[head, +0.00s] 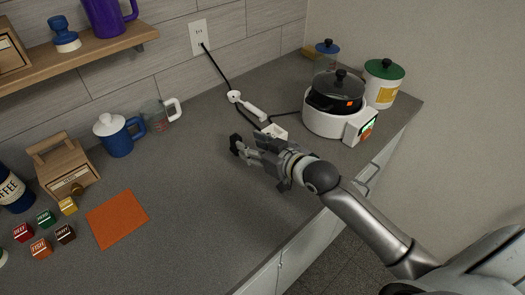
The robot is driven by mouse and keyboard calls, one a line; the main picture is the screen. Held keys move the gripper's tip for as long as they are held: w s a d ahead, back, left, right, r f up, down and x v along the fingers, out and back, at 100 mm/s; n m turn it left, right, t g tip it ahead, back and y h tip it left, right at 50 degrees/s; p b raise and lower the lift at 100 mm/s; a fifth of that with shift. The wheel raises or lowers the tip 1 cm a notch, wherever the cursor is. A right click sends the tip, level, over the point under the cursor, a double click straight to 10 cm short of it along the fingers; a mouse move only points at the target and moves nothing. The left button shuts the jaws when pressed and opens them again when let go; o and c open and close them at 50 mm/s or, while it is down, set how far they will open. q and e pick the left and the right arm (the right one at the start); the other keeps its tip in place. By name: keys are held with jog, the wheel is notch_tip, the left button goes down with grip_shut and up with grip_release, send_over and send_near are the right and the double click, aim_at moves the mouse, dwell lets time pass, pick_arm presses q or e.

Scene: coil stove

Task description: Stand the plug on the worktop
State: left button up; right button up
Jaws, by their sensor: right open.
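My right gripper (246,144) reaches in from the lower right and is open, low over the worktop (200,185). Its fingers point left. A white piece (275,131) lies just behind the gripper and is partly covered by it; I cannot tell whether this is the plug. A small white round piece (234,96) and a white bar (257,109) lie behind it, with black cord around them. A black cord (217,67) runs from the wall outlet (198,37) down to the round piece. No plug stands out clearly. My left gripper is out of view.
A white cooker (325,122) with a dark lidded pot stands at the right, beside a green-lidded jar (383,84). A blue pot (117,135), glass cup (156,117), wooden box (66,168) and orange mat (117,218) are left. The middle worktop is clear.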

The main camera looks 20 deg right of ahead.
jog(key=shift+v, duration=1.95)
